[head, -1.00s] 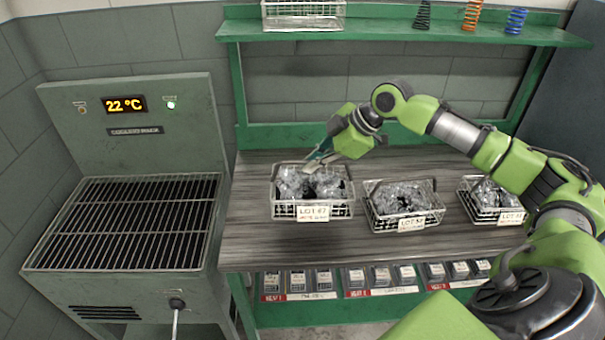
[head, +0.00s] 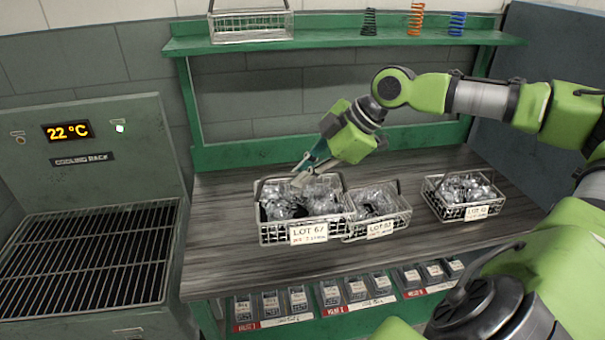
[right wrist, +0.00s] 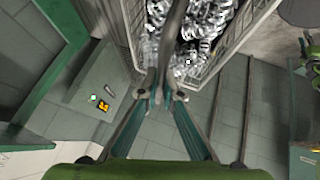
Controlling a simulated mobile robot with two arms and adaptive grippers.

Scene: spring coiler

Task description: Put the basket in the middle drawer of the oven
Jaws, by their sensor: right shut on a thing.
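The LOT 67 wire basket (head: 273,234), filled with shiny coiled springs, is at the left of the wooden bench in the head view. My right gripper (head: 308,172) is over it, shut on its handle. In the right wrist view, the fingers (right wrist: 165,92) close around the dark handle bar, and the basket (right wrist: 222,52) shows beyond with springs inside. In the head view this basket overlaps the front left of the middle basket; whether they touch, or whether it is off the bench, I cannot tell. No oven or drawer is in view. My left gripper is not in view.
The middle basket (head: 378,231) and right basket (head: 455,212) stand on the bench (head: 240,268). A cooling rack (head: 90,250) reading 22 °C is at left. A shelf (head: 335,42) above holds an empty basket (head: 250,27) and several coloured springs. Bins (head: 298,300) line the front below.

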